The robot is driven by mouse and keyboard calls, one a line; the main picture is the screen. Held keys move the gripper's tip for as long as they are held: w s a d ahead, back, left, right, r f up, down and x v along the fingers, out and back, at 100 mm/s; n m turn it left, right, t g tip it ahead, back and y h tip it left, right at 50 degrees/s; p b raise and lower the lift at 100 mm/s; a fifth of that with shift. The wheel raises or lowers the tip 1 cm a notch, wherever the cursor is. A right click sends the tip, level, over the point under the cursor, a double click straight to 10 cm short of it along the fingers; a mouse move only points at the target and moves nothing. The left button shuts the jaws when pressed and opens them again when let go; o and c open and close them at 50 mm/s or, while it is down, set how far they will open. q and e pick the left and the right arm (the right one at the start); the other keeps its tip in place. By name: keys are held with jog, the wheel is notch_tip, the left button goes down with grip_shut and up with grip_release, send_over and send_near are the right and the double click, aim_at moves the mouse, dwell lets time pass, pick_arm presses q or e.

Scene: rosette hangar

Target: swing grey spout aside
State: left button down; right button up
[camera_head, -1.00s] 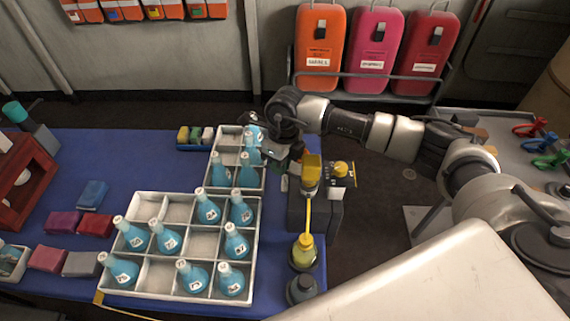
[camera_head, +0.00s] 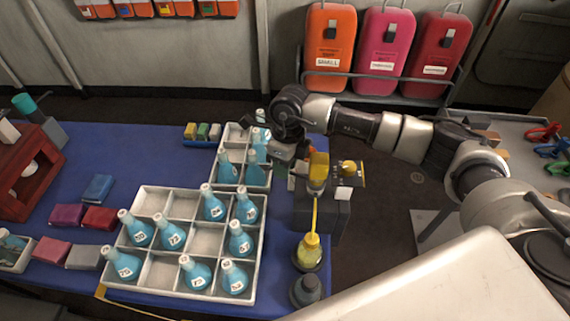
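My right gripper (camera_head: 284,158) reaches in from the right, beside the right edge of the smaller tray and just left of the yellow-topped dispenser. Its fingers are small and partly hidden by my wrist, so whether they are open or touch anything is unclear. The dispenser has a yellow head (camera_head: 318,170), a yellow knob (camera_head: 348,168) and a dark grey block body (camera_head: 321,214). My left gripper is not in view.
Two pale divided trays, a smaller one (camera_head: 229,136) and a larger one (camera_head: 183,204), hold several blue flasks close left of the dispenser. A dark round stand (camera_head: 306,290) is in front of the yellow flask. The blue table (camera_head: 130,160) has free room at left.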

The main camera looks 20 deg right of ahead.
jog(key=shift+o, duration=0.3)
notch_tip(320, 180, up, 11)
jog(key=w+d+b, duration=0.1)
jog(key=shift+d+f+b, duration=0.15)
jog(key=shift+b, duration=0.2)
jog(key=shift+f, duration=0.1)
dwell(0.3)
